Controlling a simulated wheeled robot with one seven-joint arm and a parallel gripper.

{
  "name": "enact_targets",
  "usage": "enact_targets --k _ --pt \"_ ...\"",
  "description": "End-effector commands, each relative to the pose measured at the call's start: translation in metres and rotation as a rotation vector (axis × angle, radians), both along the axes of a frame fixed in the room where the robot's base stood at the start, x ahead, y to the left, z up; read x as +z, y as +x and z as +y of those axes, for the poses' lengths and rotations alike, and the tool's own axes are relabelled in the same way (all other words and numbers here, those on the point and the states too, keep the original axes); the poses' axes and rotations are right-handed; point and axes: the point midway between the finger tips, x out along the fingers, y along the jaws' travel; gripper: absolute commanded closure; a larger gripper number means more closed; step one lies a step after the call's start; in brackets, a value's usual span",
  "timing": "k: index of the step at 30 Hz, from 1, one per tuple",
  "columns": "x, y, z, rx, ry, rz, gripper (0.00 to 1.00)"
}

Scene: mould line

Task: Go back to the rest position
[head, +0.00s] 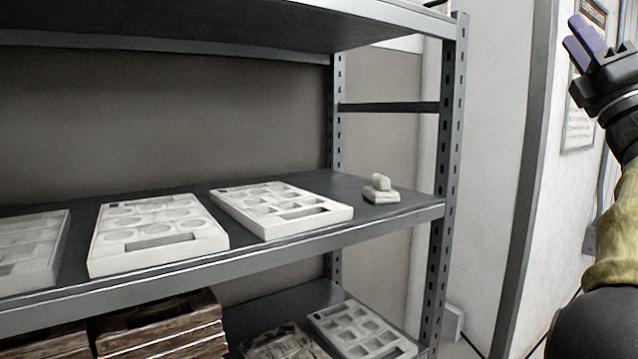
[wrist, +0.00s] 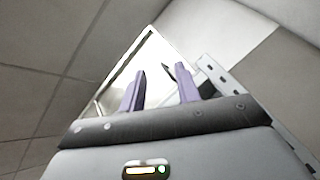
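My gripper (head: 585,42) is raised at the upper right of the head view, to the right of the shelf rack and apart from it. Its two purple fingers point up and to the left. In the wrist view the fingers (wrist: 160,88) stand apart with nothing between them, so it is open and empty. The wrist view looks up at ceiling tiles and a bright panel.
A grey metal shelf rack (head: 447,150) fills the left and middle. Its middle shelf holds several pale mould trays (head: 157,260) and a small white piece (head: 380,188). Brown crates (head: 160,325) and another tray (head: 360,330) sit below. A pale wall with a poster (head: 580,125) stands behind my arm.

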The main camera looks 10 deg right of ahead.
Motion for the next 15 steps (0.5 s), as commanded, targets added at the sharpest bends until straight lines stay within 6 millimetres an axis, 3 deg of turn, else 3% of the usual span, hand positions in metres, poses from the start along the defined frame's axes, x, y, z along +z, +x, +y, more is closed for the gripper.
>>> enact_targets --k 5,10,15 --pt "-0.049 0.045 -0.019 0.106 0.336 0.077 0.68" --pt "-0.135 0.101 -0.021 0.219 0.756 0.204 0.68" --pt "-0.229 0.141 0.003 0.285 1.119 0.345 0.68"
